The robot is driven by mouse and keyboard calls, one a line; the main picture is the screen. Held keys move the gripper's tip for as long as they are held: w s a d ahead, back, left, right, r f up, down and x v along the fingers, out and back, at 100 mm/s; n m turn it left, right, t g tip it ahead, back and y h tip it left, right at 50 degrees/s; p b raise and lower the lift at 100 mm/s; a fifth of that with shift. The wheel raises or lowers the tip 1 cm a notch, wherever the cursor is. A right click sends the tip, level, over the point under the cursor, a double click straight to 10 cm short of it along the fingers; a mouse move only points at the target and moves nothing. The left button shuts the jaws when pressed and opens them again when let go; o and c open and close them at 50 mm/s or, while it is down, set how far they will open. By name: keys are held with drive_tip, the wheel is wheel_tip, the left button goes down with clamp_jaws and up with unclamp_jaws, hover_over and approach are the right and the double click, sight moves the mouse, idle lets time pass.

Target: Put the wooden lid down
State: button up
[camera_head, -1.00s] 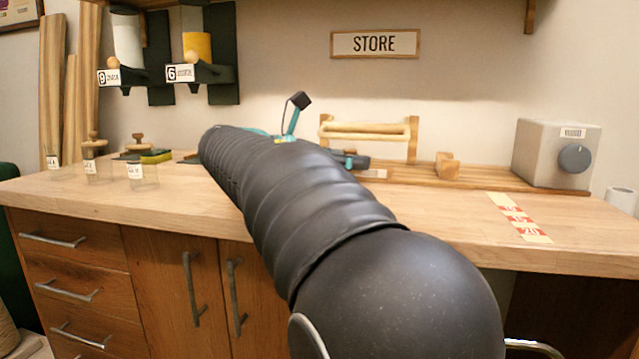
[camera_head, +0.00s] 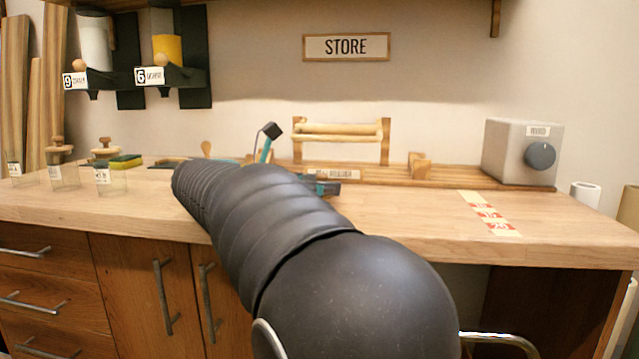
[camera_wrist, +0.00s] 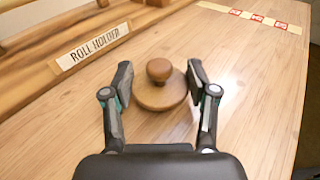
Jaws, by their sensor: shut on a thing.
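The wooden lid (camera_wrist: 158,95) is a round brown disc with a ball knob, upright in the wrist view. My gripper (camera_wrist: 160,80) has one finger on each side of the lid and is shut on its disc edges. Whether the lid touches the tabletop or hangs just above it, I cannot tell. In the head view my arm hides the lid, and only a dark bit of the gripper shows past it.
The ROLL HOLDER label (camera_wrist: 92,46) and its wooden base lie left of the lid. A red-and-white marked strip (camera_head: 488,213) lies to the right, near a grey box with a dial (camera_head: 522,153). Several glass jars (camera_head: 64,176) stand at the far left. Bare tabletop (camera_head: 405,215) lies between.

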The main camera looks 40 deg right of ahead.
drive_tip(key=shift+f, duration=0.55)
drive_tip(key=o, duration=0.8)
drive_tip(key=shift+f, duration=0.2)
drive_tip(key=shift+o, duration=0.2)
drive_tip(key=shift+r, duration=0.2)
drive_tip(key=v, duration=0.4)
drive_tip(key=r+v, duration=0.1)
drive_tip(key=v, duration=0.3)
drive_tip(key=p+v, duration=0.1)
drive_tip(key=v, duration=0.3)
drive_tip(key=shift+r, duration=0.25)
